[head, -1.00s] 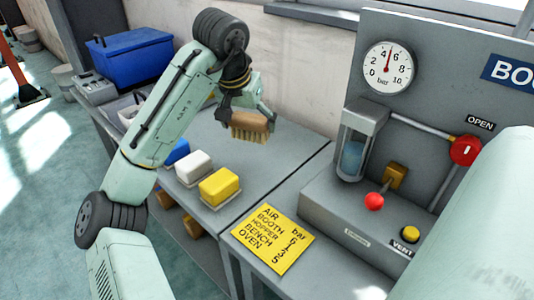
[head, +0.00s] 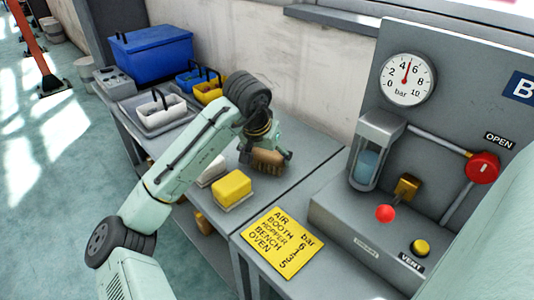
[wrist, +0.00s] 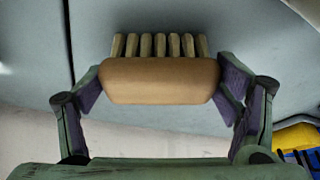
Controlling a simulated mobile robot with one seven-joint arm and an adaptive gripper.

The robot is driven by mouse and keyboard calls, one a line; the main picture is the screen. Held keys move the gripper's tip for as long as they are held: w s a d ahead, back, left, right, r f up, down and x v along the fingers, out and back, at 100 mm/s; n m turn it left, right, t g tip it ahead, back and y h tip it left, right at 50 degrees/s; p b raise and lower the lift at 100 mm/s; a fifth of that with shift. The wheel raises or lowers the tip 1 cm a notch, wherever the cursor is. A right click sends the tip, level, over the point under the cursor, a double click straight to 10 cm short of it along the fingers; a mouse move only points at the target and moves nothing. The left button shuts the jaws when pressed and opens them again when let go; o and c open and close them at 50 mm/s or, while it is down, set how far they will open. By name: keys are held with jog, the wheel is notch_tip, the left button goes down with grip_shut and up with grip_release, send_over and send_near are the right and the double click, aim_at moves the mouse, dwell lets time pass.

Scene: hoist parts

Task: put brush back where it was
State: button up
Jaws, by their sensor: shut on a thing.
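The brush (head: 268,161) has a tan wooden back and bristles. In the head view its bristles point down, close over the grey bench top (head: 310,150); I cannot tell if they touch it. My gripper (head: 265,152) is shut on the brush. In the wrist view the brush (wrist: 160,80) sits between the two fingers of my gripper (wrist: 160,85), one at each end of its back, with a row of bristles beyond.
A blue crate (head: 150,52), a grey tray (head: 165,112) and small blue and yellow bins (head: 208,92) are farther back. The gauge panel (head: 450,60) rises at right. Bench right of the brush is clear.

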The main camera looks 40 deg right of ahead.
jog(key=shift+f, duration=0.1)
jog(key=o, duration=1)
jog(key=shift+o, duration=0.2)
jog(key=b+v, duration=0.2)
jog(key=v, duration=1)
